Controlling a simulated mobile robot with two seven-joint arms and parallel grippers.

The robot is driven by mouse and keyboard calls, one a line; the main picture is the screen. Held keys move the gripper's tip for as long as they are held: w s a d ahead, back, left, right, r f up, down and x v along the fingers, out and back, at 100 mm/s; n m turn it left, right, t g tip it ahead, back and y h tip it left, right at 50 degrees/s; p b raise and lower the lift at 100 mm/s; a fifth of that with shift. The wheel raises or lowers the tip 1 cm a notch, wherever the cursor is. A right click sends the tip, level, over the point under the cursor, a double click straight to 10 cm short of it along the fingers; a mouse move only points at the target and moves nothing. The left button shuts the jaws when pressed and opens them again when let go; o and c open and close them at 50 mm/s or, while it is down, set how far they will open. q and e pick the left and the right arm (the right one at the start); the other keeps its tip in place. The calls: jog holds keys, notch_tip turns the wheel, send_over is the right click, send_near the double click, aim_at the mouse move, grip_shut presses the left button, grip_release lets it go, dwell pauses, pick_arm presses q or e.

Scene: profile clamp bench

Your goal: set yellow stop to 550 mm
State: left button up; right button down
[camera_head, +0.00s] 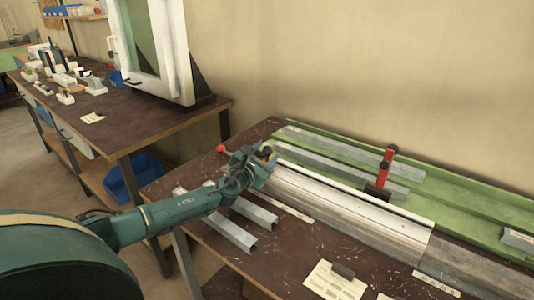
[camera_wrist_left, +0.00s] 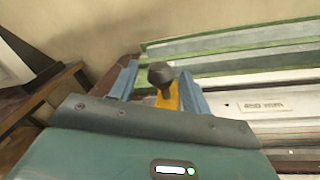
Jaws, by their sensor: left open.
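The yellow stop (camera_wrist_left: 168,100), with a dark round knob (camera_wrist_left: 160,74) on top, shows in the left wrist view between my fingers. In the head view only a little of the yellow stop (camera_head: 268,152) shows, at the far left end of the pale metal rail (camera_head: 345,203). My left gripper (camera_head: 263,163) is there, its fingers open on either side of the stop; I cannot tell whether they touch it. It also shows in the left wrist view (camera_wrist_left: 159,82). A small plate (camera_wrist_left: 265,107) with a mm marking lies right of the stop. My right gripper is not in view.
A red clamp (camera_head: 386,172) stands at the rail's back edge, right of my gripper. Grey profile pieces (camera_head: 232,236) and a paper sheet (camera_head: 335,282) lie in front. A second bench (camera_head: 140,120) stands at the left.

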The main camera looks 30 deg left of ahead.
pick_arm(q)
jog(key=shift+w, duration=0.65)
jog(key=shift+c, duration=0.5)
grip_shut()
jog(key=shift+a, duration=0.1)
